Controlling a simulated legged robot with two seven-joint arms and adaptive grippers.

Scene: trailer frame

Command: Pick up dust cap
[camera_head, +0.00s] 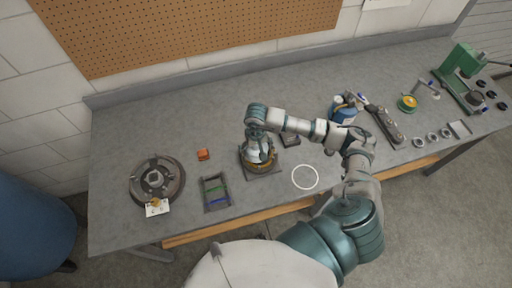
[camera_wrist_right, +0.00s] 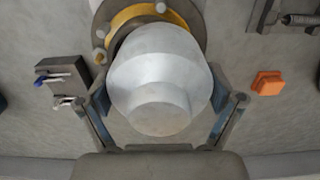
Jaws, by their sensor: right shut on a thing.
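The dust cap is a pale silver, stepped round piece; it fills the middle of the right wrist view (camera_wrist_right: 160,80) and is small and partly covered in the head view (camera_head: 263,156). My right gripper (camera_head: 260,150) reaches down over it and is shut on it, with one finger on each side in the wrist view (camera_wrist_right: 160,120). A dark round flange with a yellow-bronze ring and studs (camera_wrist_right: 190,15) shows behind the cap. Whether the cap touches the flange is hidden. My left gripper is not in view.
On the grey bench (camera_head: 225,105), an orange block (camera_head: 203,154), a dark tray (camera_head: 216,192) and a round disc (camera_head: 157,181) lie to the left. A small dark piece (camera_head: 290,140) lies close right of my gripper. A white ring (camera_head: 305,177) and a blue-white container (camera_head: 345,110) are further right.

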